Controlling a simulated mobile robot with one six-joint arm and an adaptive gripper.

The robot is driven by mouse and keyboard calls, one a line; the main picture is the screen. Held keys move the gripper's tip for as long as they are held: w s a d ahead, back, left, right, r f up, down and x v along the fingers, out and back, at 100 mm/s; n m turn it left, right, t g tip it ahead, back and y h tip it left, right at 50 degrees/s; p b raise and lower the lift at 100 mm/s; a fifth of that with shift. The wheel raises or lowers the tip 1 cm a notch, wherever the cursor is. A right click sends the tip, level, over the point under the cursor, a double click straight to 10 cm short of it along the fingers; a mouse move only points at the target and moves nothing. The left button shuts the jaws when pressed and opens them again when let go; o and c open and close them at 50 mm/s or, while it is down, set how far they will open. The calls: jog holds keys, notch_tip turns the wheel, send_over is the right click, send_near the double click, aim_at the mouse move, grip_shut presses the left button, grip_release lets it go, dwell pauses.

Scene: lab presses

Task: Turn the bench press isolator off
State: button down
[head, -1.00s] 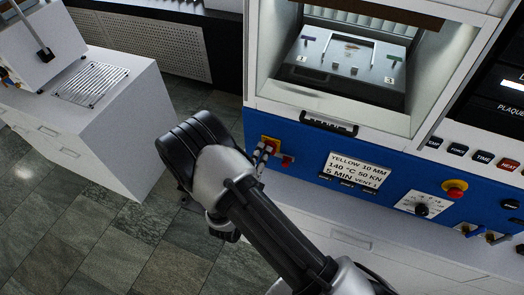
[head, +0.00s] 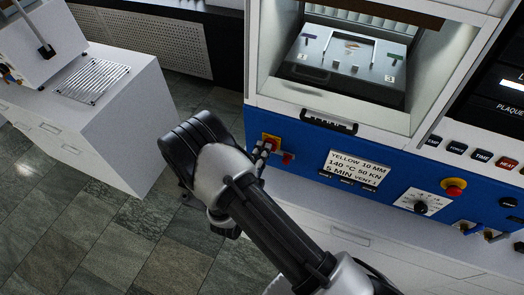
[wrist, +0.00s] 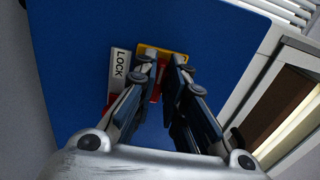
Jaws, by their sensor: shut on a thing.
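The isolator is a red handle on a yellow plate (head: 270,139) at the left end of the blue front panel. In the wrist view its yellow plate (wrist: 150,49) shows behind my fingers, with some red of the handle between them. My gripper (wrist: 165,66) is shut on the isolator handle, its fingers a little apart around it. In the head view my gripper (head: 263,150) reaches the isolator from the front left. The fingers hide much of the handle, so its exact angle is unclear. A grey LOCK label (wrist: 120,71) sits beside the plate.
A small red part (head: 288,158) sits just right of the isolator. The press chamber (head: 345,70) is above, with a black handle (head: 329,122) below it. A red and yellow stop button (head: 454,188) is farther right. A white cabinet (head: 115,130) stands left, across open floor.

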jog(key=c, duration=1.6)
grip_release()
jog(key=shift+c, duration=0.2)
jog(key=shift+s, duration=0.1)
jog(key=v, duration=1.1)
jog(key=shift+s+a, duration=0.15)
jog(key=shift+s, duration=0.25)
